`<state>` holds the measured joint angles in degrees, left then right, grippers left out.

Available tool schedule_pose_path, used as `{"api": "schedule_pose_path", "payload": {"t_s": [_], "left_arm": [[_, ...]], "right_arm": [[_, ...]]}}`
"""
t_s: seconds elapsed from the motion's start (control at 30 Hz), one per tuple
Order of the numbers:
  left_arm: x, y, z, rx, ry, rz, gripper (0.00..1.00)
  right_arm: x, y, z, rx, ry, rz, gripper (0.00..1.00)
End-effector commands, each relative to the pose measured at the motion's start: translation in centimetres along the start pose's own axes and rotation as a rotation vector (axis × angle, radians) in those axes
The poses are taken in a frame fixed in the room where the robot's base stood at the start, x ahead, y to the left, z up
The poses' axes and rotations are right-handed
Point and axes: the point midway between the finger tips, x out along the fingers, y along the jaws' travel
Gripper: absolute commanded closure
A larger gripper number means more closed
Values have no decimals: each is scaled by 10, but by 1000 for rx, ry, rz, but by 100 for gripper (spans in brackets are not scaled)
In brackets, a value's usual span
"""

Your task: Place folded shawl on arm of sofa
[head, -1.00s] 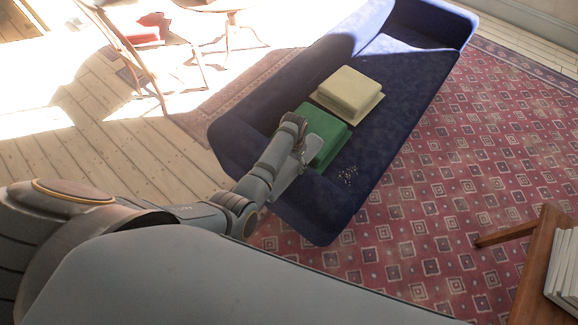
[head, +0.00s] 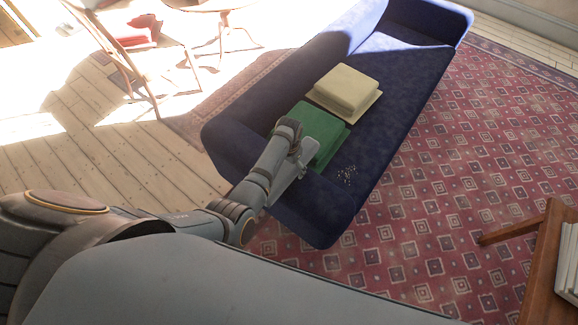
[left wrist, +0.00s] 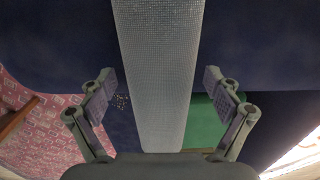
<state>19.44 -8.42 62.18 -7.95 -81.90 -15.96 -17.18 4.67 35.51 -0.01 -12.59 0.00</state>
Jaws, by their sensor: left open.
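A long pale grey strip with a woven texture, apparently the folded shawl (left wrist: 160,70), runs between my open left fingers (left wrist: 160,105) in the left wrist view. Both fingers stand apart from its sides. In the head view a light grey piece, likely the same shawl (head: 287,184), shows beside my left gripper (head: 300,158), over the near arm (head: 320,208) of the dark blue sofa. My arm partly hides it there. Whether the strip rests fully on the sofa arm, I cannot tell. My right gripper is not in view.
A green folded stack (head: 322,128) and a cream one (head: 346,88) lie on the sofa seat. A small speckled patch (head: 347,175) lies near the arm. A wooden table (head: 545,262) with pale books stands at the right. Patterned rug (head: 440,200) is open between.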

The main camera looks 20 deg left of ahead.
Motion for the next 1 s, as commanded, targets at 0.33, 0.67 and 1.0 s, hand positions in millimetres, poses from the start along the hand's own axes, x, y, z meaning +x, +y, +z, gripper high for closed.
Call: {"api": "schedule_pose_path", "payload": {"t_s": [0.33, 0.67, 1.0], "left_arm": [[-32, 0, -1, 0, 4, -1, 10], [-105, 0, -1, 0, 3, 0, 10], [-123, 0, 0, 1, 0, -1, 10]], "right_arm": [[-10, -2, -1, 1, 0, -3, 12], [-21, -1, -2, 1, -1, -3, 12], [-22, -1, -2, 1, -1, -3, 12]]}}
